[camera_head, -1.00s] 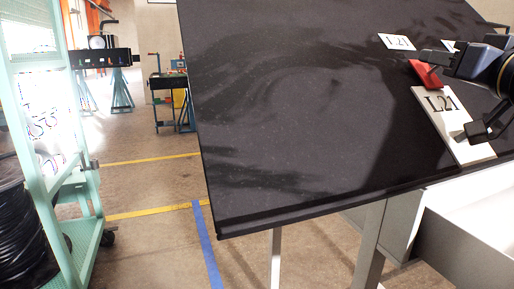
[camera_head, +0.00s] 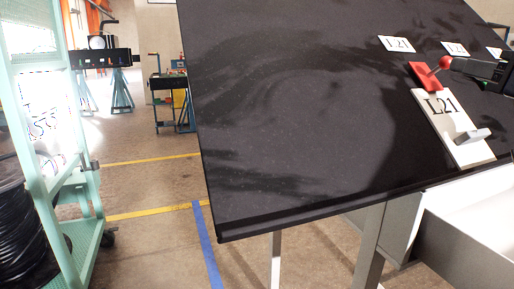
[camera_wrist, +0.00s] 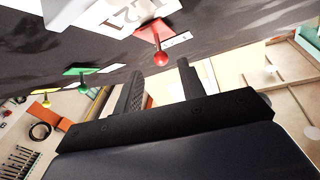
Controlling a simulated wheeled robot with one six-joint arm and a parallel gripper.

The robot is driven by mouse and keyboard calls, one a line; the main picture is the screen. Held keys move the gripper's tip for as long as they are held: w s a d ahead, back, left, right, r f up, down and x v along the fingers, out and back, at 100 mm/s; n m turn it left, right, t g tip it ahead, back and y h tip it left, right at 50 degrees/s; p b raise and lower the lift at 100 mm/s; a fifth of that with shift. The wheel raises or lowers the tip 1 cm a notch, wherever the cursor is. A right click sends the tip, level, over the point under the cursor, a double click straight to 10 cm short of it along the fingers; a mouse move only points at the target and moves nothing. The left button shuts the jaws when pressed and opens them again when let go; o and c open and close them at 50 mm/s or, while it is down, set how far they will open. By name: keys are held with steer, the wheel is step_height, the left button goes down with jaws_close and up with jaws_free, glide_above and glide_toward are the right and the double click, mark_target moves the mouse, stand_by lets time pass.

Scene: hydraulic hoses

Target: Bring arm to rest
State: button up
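My gripper (camera_head: 458,65) is at the right edge, close to the knob. In the wrist view the two dark fingers of my gripper (camera_wrist: 160,72) are apart with nothing clamped between them. The red ball (camera_wrist: 160,58) shows in line with the gap, around or just beyond the fingertips; its depth is unclear.
White labels (camera_head: 397,44) lie along the board's upper right. The wrist view shows a green knob (camera_wrist: 82,88) and a yellow knob (camera_wrist: 46,103) to the left. A white bin (camera_head: 470,235) is below the board. A green rack (camera_head: 45,150) stands at left; the floor between is clear.

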mark_target(446, 59)
steer(key=s, duration=0.4)
steer(key=w, duration=0.3)
steer(key=w+r, duration=0.1)
steer(key=w, duration=0.3)
steer(key=w+a+p, duration=0.1)
steer(key=w, duration=0.2)
steer(key=shift+w+r, duration=0.2)
steer(key=shift+w, duration=0.15)
steer(key=g+p, duration=0.1)
steer(key=p, duration=0.1)
steer(key=shift+r+p, duration=0.25)
steer(key=shift+p, duration=0.05)
steer(key=g+p, duration=0.1)
steer(key=p, duration=0.3)
steer(key=shift+r, duration=0.3)
